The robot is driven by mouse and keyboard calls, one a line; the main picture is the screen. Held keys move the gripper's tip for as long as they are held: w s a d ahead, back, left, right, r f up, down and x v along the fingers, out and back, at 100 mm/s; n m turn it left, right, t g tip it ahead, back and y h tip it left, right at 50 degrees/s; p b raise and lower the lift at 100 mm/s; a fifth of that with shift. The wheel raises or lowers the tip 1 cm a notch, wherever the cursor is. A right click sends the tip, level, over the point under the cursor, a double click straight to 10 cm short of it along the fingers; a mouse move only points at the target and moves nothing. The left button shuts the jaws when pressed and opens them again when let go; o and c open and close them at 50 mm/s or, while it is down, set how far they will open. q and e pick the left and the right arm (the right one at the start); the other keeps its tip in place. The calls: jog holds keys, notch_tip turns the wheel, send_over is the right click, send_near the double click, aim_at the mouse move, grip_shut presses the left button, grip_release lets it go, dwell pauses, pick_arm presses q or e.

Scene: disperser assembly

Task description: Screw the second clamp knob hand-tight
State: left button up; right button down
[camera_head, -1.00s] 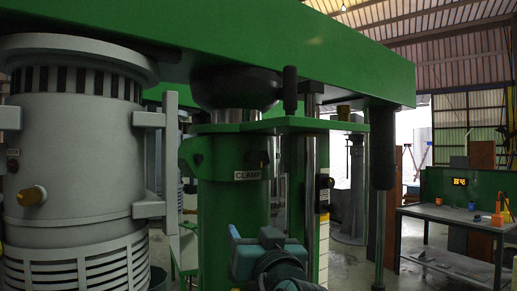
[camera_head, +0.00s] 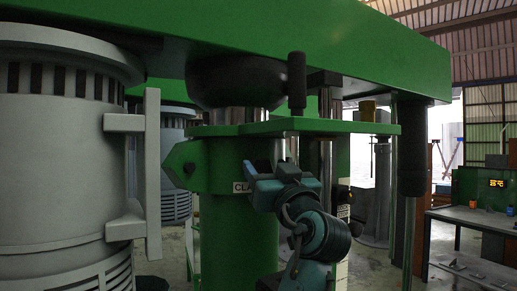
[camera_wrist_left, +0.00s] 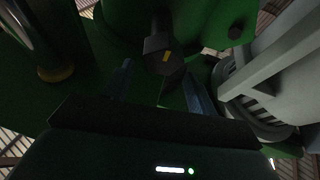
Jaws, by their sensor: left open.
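The clamp knob (camera_wrist_left: 160,58) is dark with a yellow mark and shows at the top middle of the left wrist view. The green column (camera_head: 222,225) carries a white CLAMP label (camera_head: 241,187), now partly covered by my gripper. My left gripper (camera_head: 265,168) is in front of this column in the head view and hides the knob there. In the left wrist view my left gripper (camera_wrist_left: 159,77) is open, its two fingers on either side of the knob. I cannot tell whether they touch it. My right gripper is not in view.
A grey motor housing (camera_head: 50,190) with a bracket (camera_head: 152,170) stands close on the left. A green beam (camera_head: 300,35) spans overhead. A dark handle (camera_head: 297,80) stands above the green plate (camera_head: 350,127). A workbench (camera_head: 475,216) is far right.

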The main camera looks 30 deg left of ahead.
aim_at(263, 161)
pick_arm(q)
jog(key=p+x, duration=0.1)
jog(key=x, duration=0.3)
jog(key=shift+w+a+r, duration=0.15)
jog(key=shift+r, duration=0.15)
jog(key=shift+w+a+r+p, duration=0.1)
jog(key=shift+w+a+p, duration=0.3)
jog(key=shift+w+a, duration=0.1)
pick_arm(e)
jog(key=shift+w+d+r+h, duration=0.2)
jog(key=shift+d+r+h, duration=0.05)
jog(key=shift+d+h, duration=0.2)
pick_arm(q)
jog(key=shift+c, duration=0.4)
jog(key=c, duration=0.9)
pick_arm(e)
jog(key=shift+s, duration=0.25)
